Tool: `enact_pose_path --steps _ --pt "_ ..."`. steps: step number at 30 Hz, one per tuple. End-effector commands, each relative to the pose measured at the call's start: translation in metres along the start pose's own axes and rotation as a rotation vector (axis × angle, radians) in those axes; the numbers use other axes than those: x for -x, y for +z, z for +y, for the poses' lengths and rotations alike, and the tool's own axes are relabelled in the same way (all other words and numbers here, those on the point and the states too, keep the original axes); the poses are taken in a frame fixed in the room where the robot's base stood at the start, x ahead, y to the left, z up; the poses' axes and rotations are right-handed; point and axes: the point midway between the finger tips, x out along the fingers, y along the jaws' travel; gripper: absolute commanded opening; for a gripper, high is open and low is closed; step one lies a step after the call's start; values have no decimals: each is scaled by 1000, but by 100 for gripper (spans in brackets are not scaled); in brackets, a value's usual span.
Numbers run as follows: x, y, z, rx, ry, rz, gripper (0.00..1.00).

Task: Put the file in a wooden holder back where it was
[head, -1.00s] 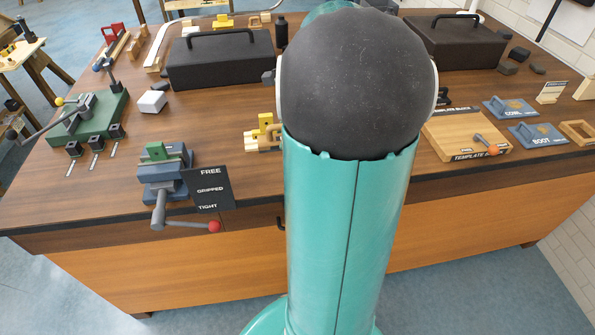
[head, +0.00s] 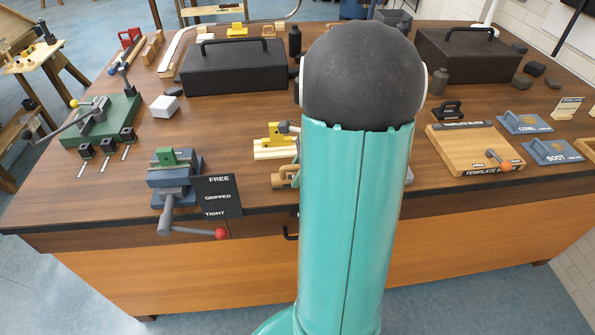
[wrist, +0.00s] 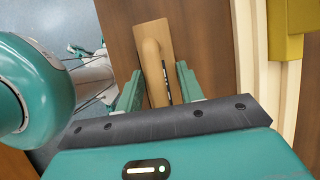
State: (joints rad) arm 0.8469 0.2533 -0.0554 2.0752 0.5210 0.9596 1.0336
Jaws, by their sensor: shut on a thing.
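The file in its wooden holder (wrist: 153,50) shows in the wrist view as a flat wooden block with a rounded wooden handle on top. My gripper (wrist: 158,85) has its green fingers on both sides of it and is shut on it. The holder lies over the brown bench top; I cannot tell whether it touches it. In the head view my arm hides the gripper. A small wooden piece (head: 284,179) shows beside the arm near the bench's front edge; I cannot tell whether it is the same holder.
A yellow block (wrist: 285,20) and pale rail (wrist: 250,60) are close right of the gripper in the wrist view. In the head view, a blue vise (head: 176,178) stands left and a template board (head: 475,148) right. Dark toolboxes (head: 235,68) stand behind.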

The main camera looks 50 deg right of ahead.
Motion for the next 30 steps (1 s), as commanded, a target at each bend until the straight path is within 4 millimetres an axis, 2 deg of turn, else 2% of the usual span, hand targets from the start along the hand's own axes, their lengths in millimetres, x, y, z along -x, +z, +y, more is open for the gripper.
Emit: enact_pose_path --steps 8,9,11,12,23,26,30 --pt "-1 -1 0 1 0 0 9" --pt "-1 -1 0 1 -1 0 45" --pt "-1 -1 0 1 -1 0 57" --pt "-1 -1 0 1 -1 0 59" --pt "5 0 -1 1 -3 1 59" --pt "18 0 -1 2 -4 1 59" --pt "46 0 -1 3 -6 1 59"
